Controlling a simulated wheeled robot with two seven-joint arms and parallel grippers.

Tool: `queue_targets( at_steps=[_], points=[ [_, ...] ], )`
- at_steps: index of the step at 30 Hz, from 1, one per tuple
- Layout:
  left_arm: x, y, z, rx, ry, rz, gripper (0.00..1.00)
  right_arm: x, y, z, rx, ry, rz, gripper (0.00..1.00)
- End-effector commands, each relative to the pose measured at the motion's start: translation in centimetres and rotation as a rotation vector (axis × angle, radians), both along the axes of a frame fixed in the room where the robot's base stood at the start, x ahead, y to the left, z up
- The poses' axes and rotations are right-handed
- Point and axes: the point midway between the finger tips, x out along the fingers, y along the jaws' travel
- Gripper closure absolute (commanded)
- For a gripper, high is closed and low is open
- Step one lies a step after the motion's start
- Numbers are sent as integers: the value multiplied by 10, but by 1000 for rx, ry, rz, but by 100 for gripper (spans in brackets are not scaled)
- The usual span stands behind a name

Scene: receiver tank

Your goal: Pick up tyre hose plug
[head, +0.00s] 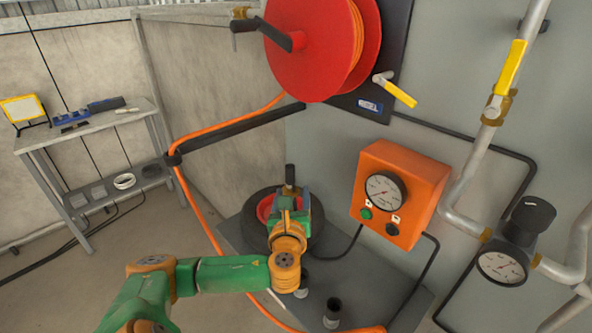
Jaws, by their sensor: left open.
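My left gripper (289,196), at the end of my green and orange arm, is open over the tyre. The black tyre (236,238) lies flat on a grey stand, with part of its red rim (265,208) showing. My gripper and wrist hide much of its middle. A thin black hose (350,245) runs down from the orange gauge box towards the tyre's right side. I cannot make out the tyre hose plug for certain; its end of the hose is small and partly covered by my wrist. My right gripper is not in view.
The orange gauge box (398,195) and steel pipes (466,185) stand close on the right. A red hose reel (322,45) hangs above, its orange hose (190,200) running down left of the tyre. Black-topped fittings (333,308) stand on the grey stand (375,290). A shelf table (85,135) is far left.

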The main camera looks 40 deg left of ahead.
Motion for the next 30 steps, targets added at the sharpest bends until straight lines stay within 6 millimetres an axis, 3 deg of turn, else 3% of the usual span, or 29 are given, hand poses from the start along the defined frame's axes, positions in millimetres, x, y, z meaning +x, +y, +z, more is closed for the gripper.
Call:
queue_targets(
  at_steps=[3, 5, 15, 24, 30],
  points=[
    [5, 14, 28, 161, 14, 8, 36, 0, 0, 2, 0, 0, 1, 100],
    [11, 21, 32, 186, 19, 10, 36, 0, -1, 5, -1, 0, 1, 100],
    [47, 56, 28, 182, 21, 11, 36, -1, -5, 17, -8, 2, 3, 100],
    [55, 62, 26, 179, 21, 6, 36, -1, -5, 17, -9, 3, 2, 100],
    [54, 61, 26, 179, 21, 7, 90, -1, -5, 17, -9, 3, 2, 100]
  ],
)
